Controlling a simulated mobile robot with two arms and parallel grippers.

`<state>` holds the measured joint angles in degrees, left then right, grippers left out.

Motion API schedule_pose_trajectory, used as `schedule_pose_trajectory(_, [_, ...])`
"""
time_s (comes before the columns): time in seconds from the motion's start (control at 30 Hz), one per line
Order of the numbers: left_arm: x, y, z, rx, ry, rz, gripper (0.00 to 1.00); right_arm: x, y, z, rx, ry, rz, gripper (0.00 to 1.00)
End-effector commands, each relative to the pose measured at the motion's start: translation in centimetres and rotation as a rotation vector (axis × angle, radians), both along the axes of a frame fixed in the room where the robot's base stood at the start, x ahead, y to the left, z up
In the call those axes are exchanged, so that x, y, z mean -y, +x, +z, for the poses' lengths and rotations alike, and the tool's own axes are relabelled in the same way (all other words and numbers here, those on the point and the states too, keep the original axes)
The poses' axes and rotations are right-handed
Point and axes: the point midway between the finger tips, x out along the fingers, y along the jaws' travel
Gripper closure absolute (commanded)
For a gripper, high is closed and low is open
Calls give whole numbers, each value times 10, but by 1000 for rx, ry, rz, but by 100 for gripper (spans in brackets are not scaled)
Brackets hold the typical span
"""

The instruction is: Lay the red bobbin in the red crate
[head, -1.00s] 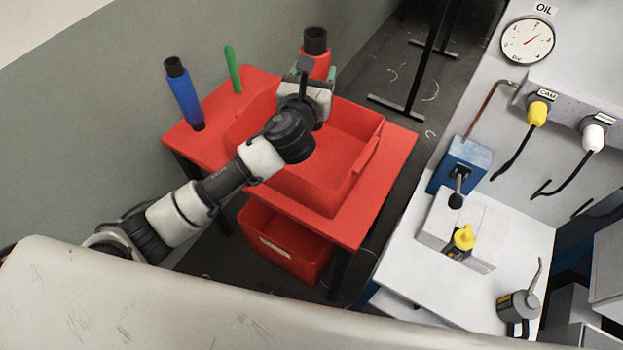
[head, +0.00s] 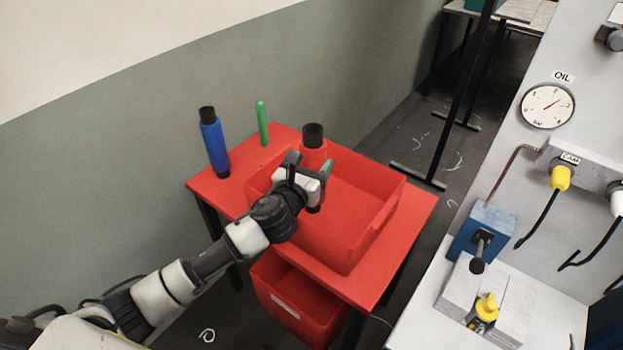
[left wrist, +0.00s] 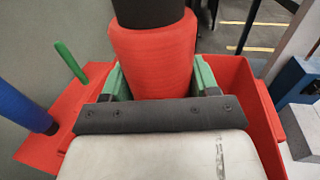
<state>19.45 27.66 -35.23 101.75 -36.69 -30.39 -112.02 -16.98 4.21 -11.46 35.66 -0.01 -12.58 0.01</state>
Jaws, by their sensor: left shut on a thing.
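The red bobbin (head: 314,153), with a black top, is upright in my left gripper (head: 318,170). The gripper is shut on it; in the left wrist view the green-lined fingers (left wrist: 160,82) press on both sides of the bobbin (left wrist: 152,55). The open red crate (head: 345,250) sits on the red table. The crate's wall also shows in the left wrist view (left wrist: 245,110). My right gripper is out of view.
A blue bobbin (head: 214,145) and a green peg (head: 262,124) stand on the table (head: 395,262) left of the crate. Another red crate (head: 285,302) is below the table. A machine with a gauge (head: 547,106) stands right. The wall is behind.

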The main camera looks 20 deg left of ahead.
Motion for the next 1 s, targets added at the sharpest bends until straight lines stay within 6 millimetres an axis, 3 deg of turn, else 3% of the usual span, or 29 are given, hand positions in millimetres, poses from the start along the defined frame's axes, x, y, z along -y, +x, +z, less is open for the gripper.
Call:
schedule_pose_trajectory(0.33, [-4, 1, -40, -1, -3, 0, 97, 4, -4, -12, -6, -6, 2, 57])
schedule_pose_trajectory(1.0, [-4, 1, -54, 0, 0, -1, 97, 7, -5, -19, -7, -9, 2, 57])
